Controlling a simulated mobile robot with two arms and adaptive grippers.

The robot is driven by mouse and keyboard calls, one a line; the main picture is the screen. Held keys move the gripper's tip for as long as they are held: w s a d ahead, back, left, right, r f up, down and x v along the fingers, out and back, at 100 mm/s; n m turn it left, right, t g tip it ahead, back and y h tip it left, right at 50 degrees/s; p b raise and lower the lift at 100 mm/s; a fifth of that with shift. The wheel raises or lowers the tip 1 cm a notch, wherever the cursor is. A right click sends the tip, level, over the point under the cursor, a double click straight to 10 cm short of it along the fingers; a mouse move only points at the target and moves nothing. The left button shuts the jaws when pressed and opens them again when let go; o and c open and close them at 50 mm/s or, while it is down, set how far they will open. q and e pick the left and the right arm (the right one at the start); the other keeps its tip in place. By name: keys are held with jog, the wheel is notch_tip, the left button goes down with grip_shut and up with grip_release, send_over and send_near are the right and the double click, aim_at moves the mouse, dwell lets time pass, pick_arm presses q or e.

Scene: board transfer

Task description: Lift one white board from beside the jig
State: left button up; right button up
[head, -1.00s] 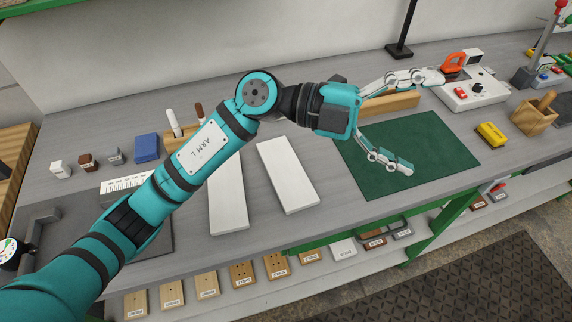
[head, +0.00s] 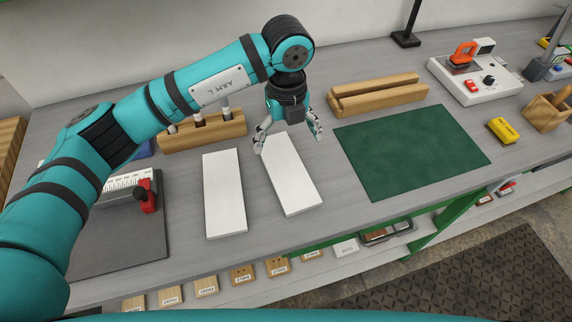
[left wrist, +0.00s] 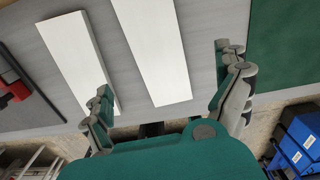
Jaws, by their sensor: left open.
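Two white boards lie flat on the grey bench, parallel and apart: the left board (head: 224,195) and the right board (head: 293,180). Both also show in the left wrist view, the left one (left wrist: 80,62) and the right one (left wrist: 155,55). My left gripper (head: 289,142) points down, open and empty, over the far part of the right board, one finger towards each long side. Its fingers (left wrist: 165,72) flank that board in the left wrist view. A dark plate with a ruler and red clamp, apparently the jig (head: 122,235), is left of the boards, partly hidden by my left arm.
A green mat (head: 412,150) lies right of the boards, with a grooved wooden block (head: 378,96) behind it. A wooden holder (head: 203,133) stands behind the left board. A yellow block (head: 502,131) and a white control box (head: 474,82) are further right.

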pick_arm(q)
send_over(286, 168)
jog(key=f, duration=0.4)
jog(key=shift+w+f+p, duration=0.1)
jog(key=shift+w+p, duration=0.1)
jog(key=shift+p, duration=0.2)
jog(key=f, duration=0.1)
jog(key=f+p, duration=0.2)
jog(key=f, duration=0.1)
jog(key=shift+s, duration=0.3)
jog(key=shift+f, duration=0.65)
jog(key=shift+r, duration=0.1)
jog(key=c, duration=1.3)
jog(key=shift+r, duration=0.1)
